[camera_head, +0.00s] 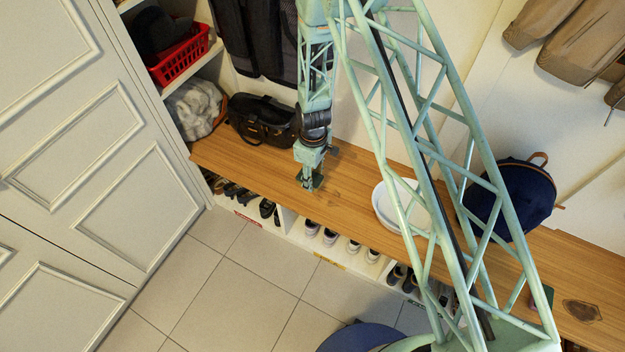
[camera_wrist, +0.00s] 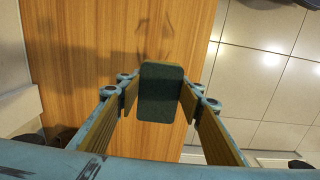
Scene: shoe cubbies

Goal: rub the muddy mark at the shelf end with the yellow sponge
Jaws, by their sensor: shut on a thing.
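My gripper (camera_wrist: 160,98) is shut on a block (camera_wrist: 160,92) with a dark green face. I cannot tell whether the block touches the wood. A dark brown mark (camera_head: 583,311) lies on the shelf's right end, far from my gripper. In the wrist view a faint dark smear (camera_wrist: 152,38) shows on the wood beyond the block; it may be shadow.
A white basin (camera_head: 384,204) and a navy backpack (camera_head: 510,198) stand on the shelf right of my gripper. A black bag (camera_head: 262,122) is close on the left. A small dark green item (camera_head: 543,298) is near the brown mark. Shoes (camera_head: 330,237) fill the cubbies below.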

